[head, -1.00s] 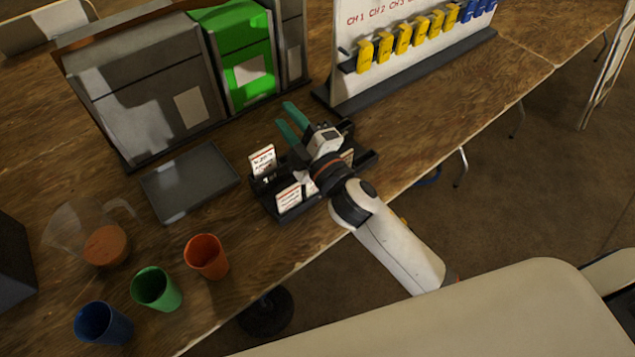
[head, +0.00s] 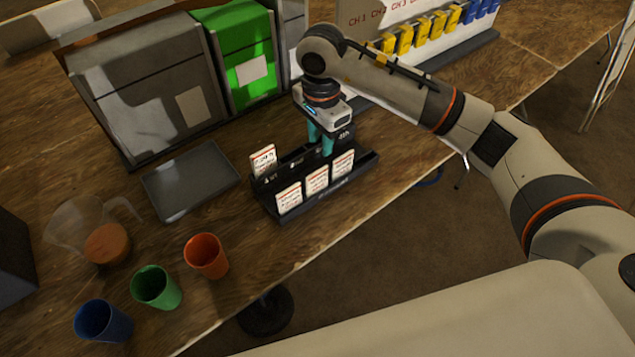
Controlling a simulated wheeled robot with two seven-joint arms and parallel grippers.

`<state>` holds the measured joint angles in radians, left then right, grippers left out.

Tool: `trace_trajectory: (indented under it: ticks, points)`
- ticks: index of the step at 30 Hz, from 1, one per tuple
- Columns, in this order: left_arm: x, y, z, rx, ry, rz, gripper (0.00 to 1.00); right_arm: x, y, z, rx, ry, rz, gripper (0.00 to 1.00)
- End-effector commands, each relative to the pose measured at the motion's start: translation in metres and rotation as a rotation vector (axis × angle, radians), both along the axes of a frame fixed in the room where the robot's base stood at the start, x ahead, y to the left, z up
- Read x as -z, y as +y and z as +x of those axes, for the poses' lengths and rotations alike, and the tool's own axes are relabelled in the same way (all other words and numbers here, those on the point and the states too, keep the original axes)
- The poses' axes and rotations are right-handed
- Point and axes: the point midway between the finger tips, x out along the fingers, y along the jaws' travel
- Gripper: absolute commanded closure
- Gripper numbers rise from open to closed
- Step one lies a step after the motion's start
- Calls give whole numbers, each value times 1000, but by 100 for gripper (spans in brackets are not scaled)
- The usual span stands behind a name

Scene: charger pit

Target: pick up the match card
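A black card rack (head: 330,186) stands on the wooden table. Three white cards with red headings, a left one (head: 289,199), a middle one (head: 316,181) and a right one (head: 343,163), stand in its front row. Another such card (head: 263,160) stands at the rack's back left. I cannot tell which is the match card; the print is too small. My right gripper (head: 321,146) points down over the back row, right of the back card. Its teal fingers are apart, and I see no card between them. The fingertips are close to the rack. My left gripper is not in view.
A grey tray (head: 190,181) lies left of the rack. Orange (head: 206,256), green (head: 156,288) and blue (head: 103,321) cups and a clear jug (head: 90,230) stand at lower left. A grey-green cabinet (head: 150,90) and a white board with yellow tags (head: 404,40) stand behind.

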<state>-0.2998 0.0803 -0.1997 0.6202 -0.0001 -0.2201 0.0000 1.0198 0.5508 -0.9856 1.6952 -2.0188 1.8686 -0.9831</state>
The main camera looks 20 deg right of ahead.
Motion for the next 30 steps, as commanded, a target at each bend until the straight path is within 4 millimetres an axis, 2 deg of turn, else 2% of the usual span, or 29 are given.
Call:
trace_trajectory:
  ticks: [9, 17, 24, 30]
  points:
    - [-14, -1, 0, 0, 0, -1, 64, 51, 0, -1, 2, 7, -5, 67]
    - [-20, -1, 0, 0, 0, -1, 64, 71, 2, 0, 1, 7, -1, 67]
    - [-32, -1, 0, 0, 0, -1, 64, 107, 6, 3, 2, 6, 0, 67]
    - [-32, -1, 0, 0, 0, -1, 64, 116, 6, 4, 0, 2, -1, 67]
